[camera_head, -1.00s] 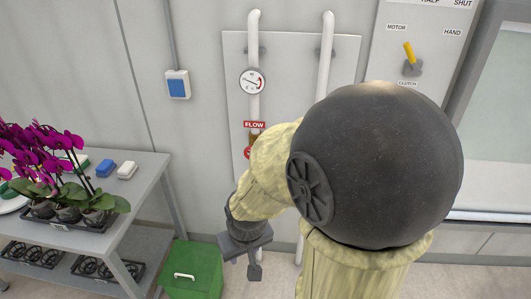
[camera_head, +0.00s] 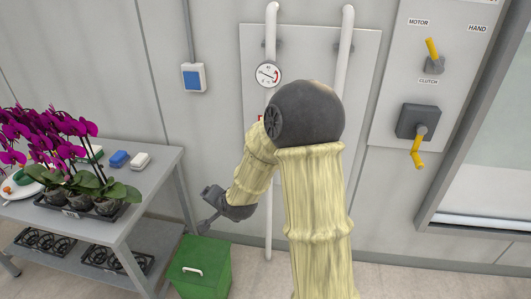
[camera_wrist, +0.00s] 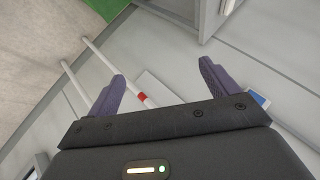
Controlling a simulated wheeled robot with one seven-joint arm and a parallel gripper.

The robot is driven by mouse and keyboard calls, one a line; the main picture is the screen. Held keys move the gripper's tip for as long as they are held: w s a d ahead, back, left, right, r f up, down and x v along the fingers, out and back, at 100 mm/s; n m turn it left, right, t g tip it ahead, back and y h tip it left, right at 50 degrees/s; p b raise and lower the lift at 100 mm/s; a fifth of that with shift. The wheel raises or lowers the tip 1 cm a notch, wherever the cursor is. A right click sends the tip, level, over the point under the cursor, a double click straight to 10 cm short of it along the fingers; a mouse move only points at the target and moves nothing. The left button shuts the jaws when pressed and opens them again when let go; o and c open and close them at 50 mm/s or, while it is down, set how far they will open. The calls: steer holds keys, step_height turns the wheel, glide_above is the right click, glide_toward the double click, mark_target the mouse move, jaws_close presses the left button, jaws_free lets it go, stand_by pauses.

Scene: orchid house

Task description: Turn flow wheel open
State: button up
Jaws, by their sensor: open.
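The flow wheel is hidden behind my arm in the head view. Only a sliver of the red FLOW label (camera_head: 260,118) shows beside the arm, under a round gauge (camera_head: 268,74) on the white pipe (camera_head: 271,30). My gripper (camera_head: 206,224) hangs left of the panel, above the green box, touching nothing visible. In the wrist view my gripper (camera_wrist: 163,82) has its two purple fingers spread wide with nothing held between them. Beyond them run white pipes, one with a red band (camera_wrist: 142,97); I cannot tell the wheel there.
A grey bench (camera_head: 150,170) with purple orchids (camera_head: 45,145) stands at left. A green box (camera_head: 200,265) sits on the floor below my gripper. A blue switch (camera_head: 194,78) is on the wall. Yellow levers for motor (camera_head: 432,48) and clutch (camera_head: 417,150) are at right.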

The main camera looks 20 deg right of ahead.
steer(key=w+d+f+m+t+h+b, duration=0.25)
steer(key=w+d+m+t, duration=0.25)
steer(key=w+m, duration=0.65)
steer(key=d+f+m+h+b, duration=0.1)
steer(key=d+f+m+h, duration=0.1)
steer(key=d+m+h, duration=0.7)
steer(key=d+m, duration=0.3)
steer(key=m, duration=0.4)
steer(key=shift+w+t, duration=0.15)
steer(key=shift+t, duration=0.15)
steer(key=shift+w, duration=0.1)
steer(key=p+x, duration=0.2)
steer(key=x, duration=1.5)
steer(key=shift+w, duration=0.1)
